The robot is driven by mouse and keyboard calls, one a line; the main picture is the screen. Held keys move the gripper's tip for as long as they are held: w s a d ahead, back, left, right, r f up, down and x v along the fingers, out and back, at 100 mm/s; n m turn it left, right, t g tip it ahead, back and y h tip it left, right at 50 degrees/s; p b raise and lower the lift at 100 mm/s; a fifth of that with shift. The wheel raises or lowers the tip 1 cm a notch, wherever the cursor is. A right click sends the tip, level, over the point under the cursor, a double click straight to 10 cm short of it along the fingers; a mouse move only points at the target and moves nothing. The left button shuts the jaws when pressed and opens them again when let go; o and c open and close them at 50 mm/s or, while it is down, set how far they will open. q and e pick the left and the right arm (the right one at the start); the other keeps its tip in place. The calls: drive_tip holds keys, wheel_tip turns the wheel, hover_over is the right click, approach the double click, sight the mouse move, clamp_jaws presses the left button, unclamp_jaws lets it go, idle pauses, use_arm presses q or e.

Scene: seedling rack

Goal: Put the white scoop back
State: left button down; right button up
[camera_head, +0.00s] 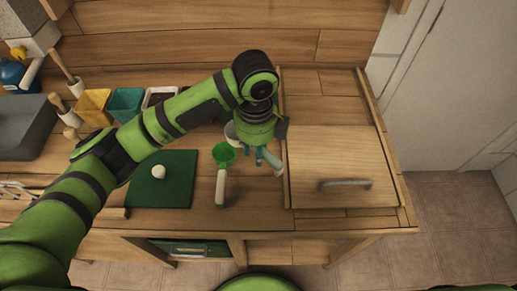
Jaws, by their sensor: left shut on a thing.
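My left gripper (268,160) points down over the worktop, just left of the wooden board with a grey handle. It is shut on what looks like the white scoop (230,131). A green scoop (222,154) with a cream handle lies just left of the gripper. My right gripper is not in view.
The wooden board (335,155) is on the right. A dark green mat (175,192) with a white round object (158,171) lies left. Yellow (93,107) and teal (126,105) containers stand behind, partly near my arm. The front worktop beside the green scoop is clear.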

use_arm(q)
drive_tip(key=w, duration=0.1)
drive_tip(key=w+f, duration=0.2)
drive_tip(key=shift+w+d, duration=0.25)
drive_tip(key=shift+d, duration=0.05)
drive_tip(key=shift+w+f, duration=0.1)
drive_tip(key=shift+f, duration=0.05)
wheel_tip(320, 180, down, 3)
drive_tip(key=shift+f+p, duration=0.1)
drive_tip(key=shift+p, duration=0.65)
drive_tip(key=shift+f, duration=0.35)
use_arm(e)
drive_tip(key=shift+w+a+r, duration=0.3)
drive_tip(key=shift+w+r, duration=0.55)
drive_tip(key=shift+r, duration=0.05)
use_arm(q)
drive_tip(key=shift+f, duration=0.1)
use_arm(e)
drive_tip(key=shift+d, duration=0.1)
use_arm(q)
drive_tip(key=shift+f, duration=0.5)
drive_tip(key=c, duration=0.9)
unclamp_jaws()
drive_tip(key=shift+c, duration=0.2)
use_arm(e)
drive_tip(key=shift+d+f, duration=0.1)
